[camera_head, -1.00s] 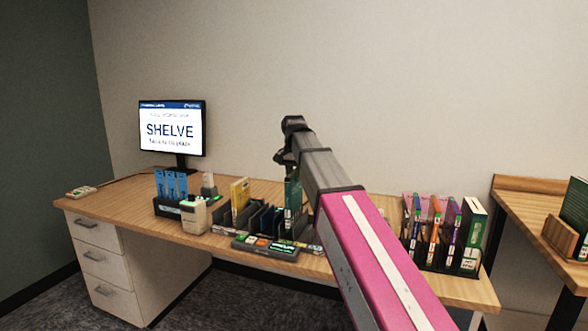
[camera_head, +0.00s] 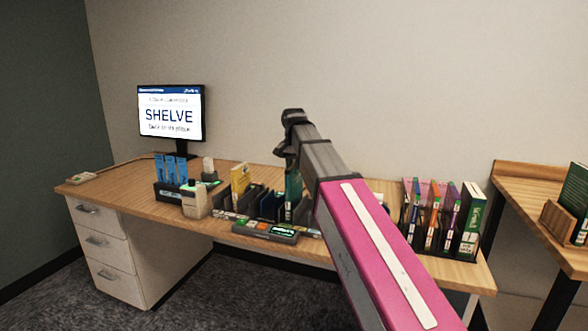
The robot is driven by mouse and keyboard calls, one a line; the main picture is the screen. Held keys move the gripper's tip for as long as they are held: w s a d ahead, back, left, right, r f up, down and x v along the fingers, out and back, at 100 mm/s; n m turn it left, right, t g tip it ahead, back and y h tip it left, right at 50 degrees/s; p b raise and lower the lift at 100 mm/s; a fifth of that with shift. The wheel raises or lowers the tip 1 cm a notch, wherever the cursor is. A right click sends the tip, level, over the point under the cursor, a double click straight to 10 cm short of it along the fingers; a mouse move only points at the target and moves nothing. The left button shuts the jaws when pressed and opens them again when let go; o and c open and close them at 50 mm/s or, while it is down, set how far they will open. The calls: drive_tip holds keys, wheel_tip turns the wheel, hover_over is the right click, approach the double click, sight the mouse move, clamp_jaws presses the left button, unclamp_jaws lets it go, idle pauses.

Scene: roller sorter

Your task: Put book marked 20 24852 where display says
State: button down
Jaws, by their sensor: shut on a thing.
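The monitor (camera_head: 170,113) at the back left reads "SHELVE", with smaller text below that I cannot read surely. My gripper (camera_head: 289,166) points down over the desk and is shut, mostly hidden by my own arm. A dark teal book (camera_head: 292,190) stands upright just under it, seemingly held in the jaws. Its label is too small to read. The book's lower end is at the dark slotted sorter (camera_head: 262,204); I cannot tell whether it is clear of the slot. A yellow book (camera_head: 240,180) stands in the sorter's left part.
A holder with blue items (camera_head: 170,175) and a cream scanner-like device (camera_head: 194,200) stand left of the sorter. A small console (camera_head: 265,232) lies in front. Several coloured books (camera_head: 438,222) stand in a rack at right. A second wooden desk (camera_head: 530,187) holds a green book (camera_head: 574,192).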

drive_tip(key=shift+f, duration=0.55)
drive_tip(key=c, duration=0.9)
unclamp_jaws()
drive_tip(key=shift+r, duration=0.1)
wheel_tip(320, 180, up, 11)
drive_tip(key=shift+f, duration=0.15)
